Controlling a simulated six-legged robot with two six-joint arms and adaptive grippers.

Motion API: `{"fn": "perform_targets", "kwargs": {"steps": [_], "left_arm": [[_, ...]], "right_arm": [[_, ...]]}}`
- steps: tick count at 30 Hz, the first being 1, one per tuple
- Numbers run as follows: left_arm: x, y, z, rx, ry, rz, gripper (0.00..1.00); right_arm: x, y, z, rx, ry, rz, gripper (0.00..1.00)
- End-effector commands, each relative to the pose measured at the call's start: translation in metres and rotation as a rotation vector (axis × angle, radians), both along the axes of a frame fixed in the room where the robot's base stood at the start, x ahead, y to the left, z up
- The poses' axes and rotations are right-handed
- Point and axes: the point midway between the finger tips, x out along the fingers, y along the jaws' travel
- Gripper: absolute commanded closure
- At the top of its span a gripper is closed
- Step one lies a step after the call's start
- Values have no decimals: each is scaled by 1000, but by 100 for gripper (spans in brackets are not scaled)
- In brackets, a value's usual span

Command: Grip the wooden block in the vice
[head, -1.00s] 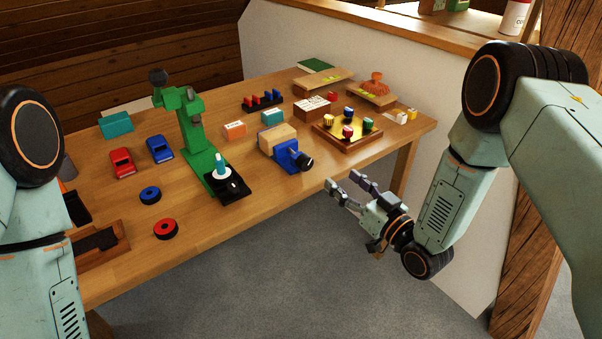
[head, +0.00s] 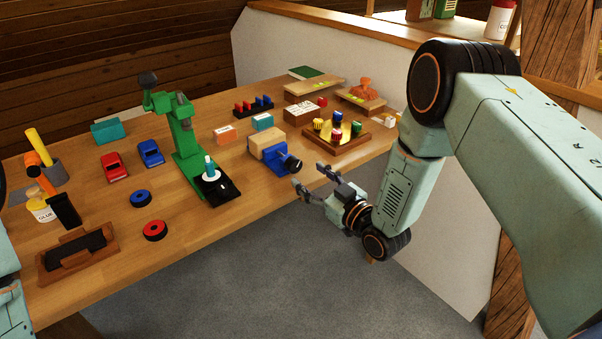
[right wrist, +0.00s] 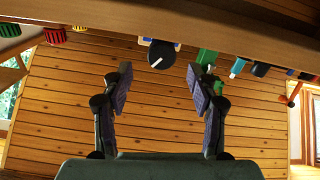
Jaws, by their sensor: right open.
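The pale wooden block (head: 267,142) sits at the blue vice (head: 284,160) near the table's front edge. I cannot tell whether the vice jaws press on it. The vice's black round knob (head: 295,166) faces the front edge. It also shows in the right wrist view as a dark knob (right wrist: 162,55), beyond and between the fingertips. My right gripper (head: 309,177) is open and empty, just off the table's front edge and apart from the knob. Its spread fingers also show in the right wrist view (right wrist: 160,84). My left gripper is out of view.
A green press (head: 187,150) stands left of the vice. A tray with coloured knobs (head: 350,142) lies to its right. An orange-labelled box (head: 225,134) and a teal box (head: 262,121) are behind. The table (head: 240,213) is bare along its front edge left of the vice.

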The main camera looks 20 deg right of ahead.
Motion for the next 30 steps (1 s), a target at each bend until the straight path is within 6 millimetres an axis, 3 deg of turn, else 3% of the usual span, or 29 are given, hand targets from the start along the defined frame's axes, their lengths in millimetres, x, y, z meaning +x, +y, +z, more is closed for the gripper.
{"fn": "perform_targets", "kwargs": {"steps": [9,19,30], "left_arm": [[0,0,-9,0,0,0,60],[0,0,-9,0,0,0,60],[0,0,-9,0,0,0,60]], "right_arm": [[33,14,0,1,-2,4,41],[35,16,1,2,0,5,42],[34,16,0,2,1,5,73]]}}
